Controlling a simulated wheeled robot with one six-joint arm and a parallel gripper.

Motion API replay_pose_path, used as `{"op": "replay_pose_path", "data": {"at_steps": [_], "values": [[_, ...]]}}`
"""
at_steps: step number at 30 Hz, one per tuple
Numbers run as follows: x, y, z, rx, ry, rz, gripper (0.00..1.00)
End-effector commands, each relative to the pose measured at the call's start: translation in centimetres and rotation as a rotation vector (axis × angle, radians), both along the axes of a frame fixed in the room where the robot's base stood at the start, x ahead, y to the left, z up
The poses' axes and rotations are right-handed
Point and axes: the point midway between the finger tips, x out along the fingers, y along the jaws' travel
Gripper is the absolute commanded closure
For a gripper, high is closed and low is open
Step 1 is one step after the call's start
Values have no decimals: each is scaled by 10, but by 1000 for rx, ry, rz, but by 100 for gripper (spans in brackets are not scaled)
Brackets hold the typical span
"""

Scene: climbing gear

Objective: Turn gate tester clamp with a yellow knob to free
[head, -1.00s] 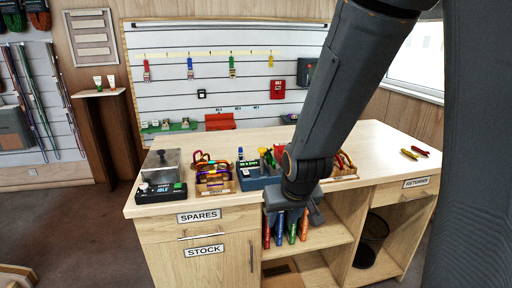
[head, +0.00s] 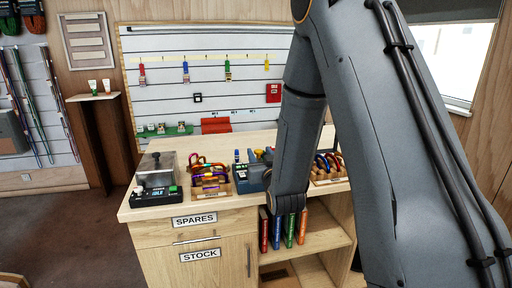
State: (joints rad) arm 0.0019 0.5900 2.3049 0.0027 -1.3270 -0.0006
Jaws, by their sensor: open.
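The gate tester (head: 245,181), a dark blue-grey box with a small green display, stands on the counter near its front edge. A small yellow spot (head: 258,153) shows just behind it, which looks like the clamp's knob. The clamp's setting cannot be read. My gripper (head: 268,160) is open and points away from me at the tester's right side, close to the yellow part. The arm and gripper hide the tester's right part, and whether the jaws touch or surround the knob cannot be told.
A wooden rack of coloured carabiners (head: 209,184) stands left of the tester. A black device with a clear box (head: 157,180) is further left. Another carabiner rack (head: 328,172) is to the right. Coloured books (head: 277,229) stand on the shelf below the counter (head: 160,210).

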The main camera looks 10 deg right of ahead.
Motion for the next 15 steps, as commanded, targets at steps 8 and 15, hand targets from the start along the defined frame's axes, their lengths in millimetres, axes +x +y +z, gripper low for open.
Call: {"op": "replay_pose_path", "data": {"at_steps": [8, 15], "values": [[42, 0, 1, 0, 2, 0, 59], [62, 0, 0, 0, 2, 0, 59]]}}
